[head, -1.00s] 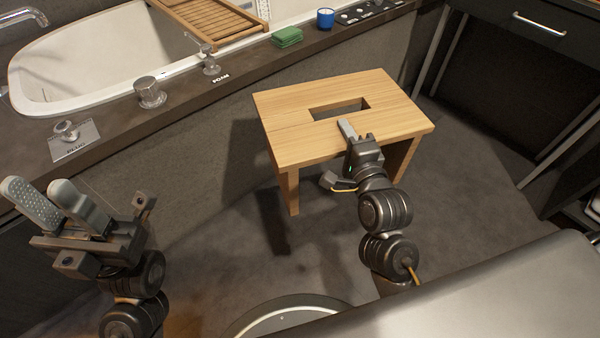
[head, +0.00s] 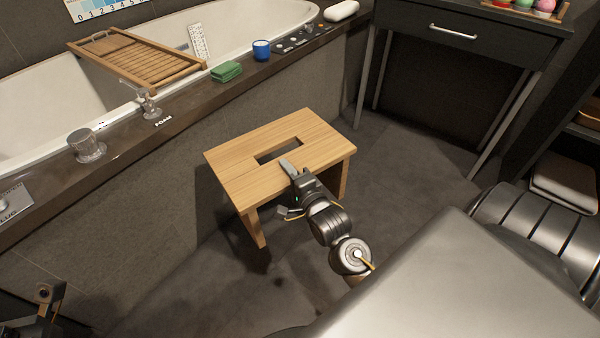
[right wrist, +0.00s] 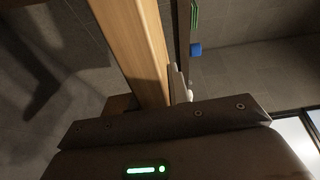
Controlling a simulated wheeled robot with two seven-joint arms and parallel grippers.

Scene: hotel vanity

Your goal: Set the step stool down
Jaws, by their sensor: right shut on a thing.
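The step stool (head: 230,170) is pale wood with a slot in its top, and it is upright in the middle of the head view. My right gripper (head: 289,168) is shut on the near board of its top, one finger showing above beside the slot. The wood also fills the upper middle of the right wrist view (right wrist: 135,40). A dark shadow lies just below the near left foot; I cannot tell for sure whether the feet touch the floor. My left gripper (head: 42,305) shows only in part at the bottom left corner, its fingertips out of view.
The bathtub ledge (head: 120,138) runs behind and left of the stool, with a green sponge (head: 226,71) and blue cup (head: 261,50) on it. A dark drawer table (head: 455,40) stands at back right. Grey floor (head: 400,165) is free right of the stool.

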